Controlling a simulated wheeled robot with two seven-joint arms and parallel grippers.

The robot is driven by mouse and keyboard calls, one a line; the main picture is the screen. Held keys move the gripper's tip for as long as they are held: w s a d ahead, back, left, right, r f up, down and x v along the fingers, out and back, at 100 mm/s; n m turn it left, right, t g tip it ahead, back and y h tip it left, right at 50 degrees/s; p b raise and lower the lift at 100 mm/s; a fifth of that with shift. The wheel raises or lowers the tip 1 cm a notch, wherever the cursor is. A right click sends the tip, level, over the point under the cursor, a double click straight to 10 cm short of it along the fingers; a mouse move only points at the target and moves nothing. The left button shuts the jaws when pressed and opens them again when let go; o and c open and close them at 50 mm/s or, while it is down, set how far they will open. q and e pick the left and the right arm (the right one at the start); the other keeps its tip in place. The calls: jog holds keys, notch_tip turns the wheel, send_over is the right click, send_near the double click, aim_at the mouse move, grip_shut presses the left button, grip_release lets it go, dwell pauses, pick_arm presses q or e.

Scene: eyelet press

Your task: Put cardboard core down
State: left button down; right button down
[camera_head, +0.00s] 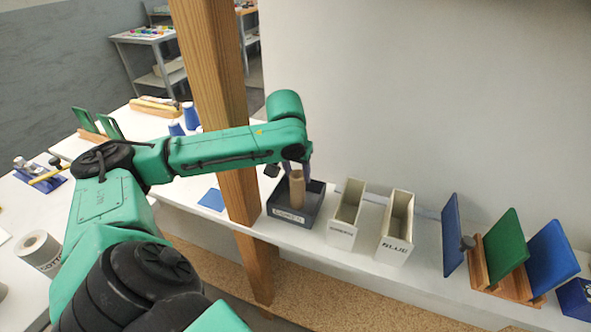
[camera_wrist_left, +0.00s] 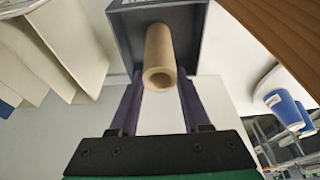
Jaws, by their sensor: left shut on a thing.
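The cardboard core (camera_head: 297,190) is a tan hollow tube. In the head view it stands roughly upright over the dark grey labelled bin (camera_head: 310,212), with its lower end within the bin's outline. I cannot tell whether it touches the bin floor. My left gripper (camera_head: 296,170) is shut on the core near its upper end. In the left wrist view the fingers (camera_wrist_left: 160,88) lie on both sides of the core (camera_wrist_left: 160,58), and its open end faces the camera. The bin (camera_wrist_left: 190,22) shows behind it. My right gripper is not in view.
Two white bins (camera_head: 346,214) (camera_head: 396,227) stand right of the dark bin on the white shelf. Blue and green panels (camera_head: 504,240) in wooden racks stand farther right. A wooden post (camera_head: 215,90) rises close left of the bin. Blue cups (camera_head: 190,116) stand behind my arm.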

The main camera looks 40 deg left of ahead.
pick_arm(q)
jog(key=shift+w+a+f, duration=0.15)
jog(key=shift+a+f, duration=0.05)
jog(key=shift+f, duration=0.35)
jog(key=shift+w+a, duration=0.15)
jog(key=shift+a, duration=0.05)
jog(key=c, duration=0.7)
grip_release()
jog(key=o, duration=0.3)
jog(key=shift+d, duration=0.1)
jog(key=shift+o, duration=0.2)
jog(key=shift+d+r, duration=0.1)
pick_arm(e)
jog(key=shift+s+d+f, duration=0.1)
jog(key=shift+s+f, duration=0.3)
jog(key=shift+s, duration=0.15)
pick_arm(q)
jog(key=shift+r, duration=0.15)
jog(key=p+v, duration=0.1)
jog(key=v, duration=1)
jog(key=shift+r, duration=0.3)
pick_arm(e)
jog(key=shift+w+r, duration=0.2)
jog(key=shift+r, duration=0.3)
